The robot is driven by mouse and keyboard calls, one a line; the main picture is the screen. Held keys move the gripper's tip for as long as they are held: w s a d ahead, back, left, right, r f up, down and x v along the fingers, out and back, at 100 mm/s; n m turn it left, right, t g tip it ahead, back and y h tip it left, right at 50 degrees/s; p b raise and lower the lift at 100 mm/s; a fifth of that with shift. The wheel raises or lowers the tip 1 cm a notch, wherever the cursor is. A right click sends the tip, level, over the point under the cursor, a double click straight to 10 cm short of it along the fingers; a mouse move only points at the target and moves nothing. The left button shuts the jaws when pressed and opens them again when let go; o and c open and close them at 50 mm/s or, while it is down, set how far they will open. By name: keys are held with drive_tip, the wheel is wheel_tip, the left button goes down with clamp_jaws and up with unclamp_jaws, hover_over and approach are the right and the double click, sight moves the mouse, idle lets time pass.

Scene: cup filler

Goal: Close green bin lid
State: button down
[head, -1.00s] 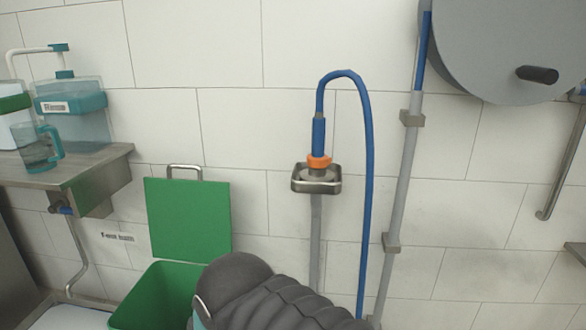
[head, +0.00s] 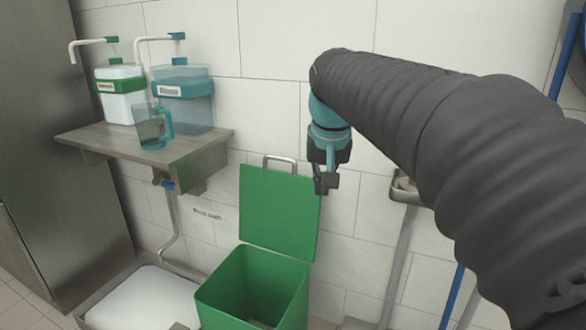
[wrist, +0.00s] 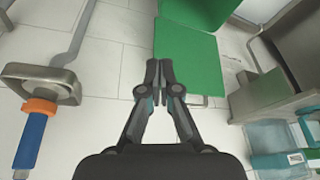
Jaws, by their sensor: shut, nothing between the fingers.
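The green bin (head: 255,287) stands on the floor against the tiled wall. Its green lid (head: 278,212) is open and stands upright at the back, with a metal handle (head: 280,161) on its upper edge. My gripper (head: 325,188) is shut and empty, beside the upper right corner of the lid in the head view. In the wrist view my gripper (wrist: 159,66) points toward the lid (wrist: 188,62), its tips overlapping the lid's left edge in the picture. I cannot tell whether they touch.
A shelf (head: 150,146) left of the bin holds two dispensers and a teal cup (head: 154,128). A white-filled basin (head: 145,300) lies below. A metal hose holder (head: 404,190) is on the right. In the wrist view, an orange-and-blue nozzle (wrist: 36,125) is at the left.

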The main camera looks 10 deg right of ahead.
drive_tip(key=w+d+f+m+g+p, duration=0.1)
drive_tip(key=w+d+m, duration=0.15)
drive_tip(key=w, duration=1.05)
drive_tip(key=w+d+m+g+p, duration=0.1)
drive_tip(key=w+d+m+g, duration=0.15)
drive_tip(key=w, duration=0.95)
wheel_tip(320, 180, down, 10)
drive_tip(key=w+d, duration=0.1)
drive_tip(key=shift+w+d+n+t+h, duration=0.2)
drive_tip(key=shift+w+n+t+h, duration=0.1)
drive_tip(key=shift+t, duration=0.15)
drive_tip(key=shift+r, duration=0.1)
drive_tip(key=shift+s, duration=0.2)
